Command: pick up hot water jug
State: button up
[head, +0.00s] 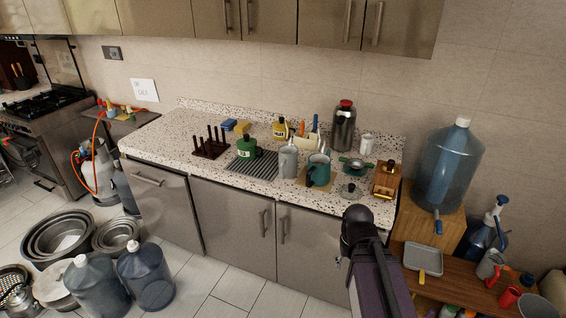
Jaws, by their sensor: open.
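A tall dark metallic flask with a red top (343,127) stands upright at the back right of the speckled counter (205,124), near the wall. A teal jug with a handle (318,171) stands nearer the counter's front, on a tan mat. I cannot tell for certain which of these is the hot water jug. My arm reaches up from the bottom right, and its black joint (358,226) is in front of the counter's right end, apart from both vessels. My gripper's fingers cannot be made out.
A grey canister (288,161), a small green pan (356,164) and a white cup (367,144) crowd around them. A big blue water bottle (447,165) stands on a wooden stand at the right. Upper cabinets (300,22) hang above. Bottles and pots cover the floor at left.

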aim_at(288, 153)
jog(key=i, duration=0.9)
jog(key=z, duration=0.05)
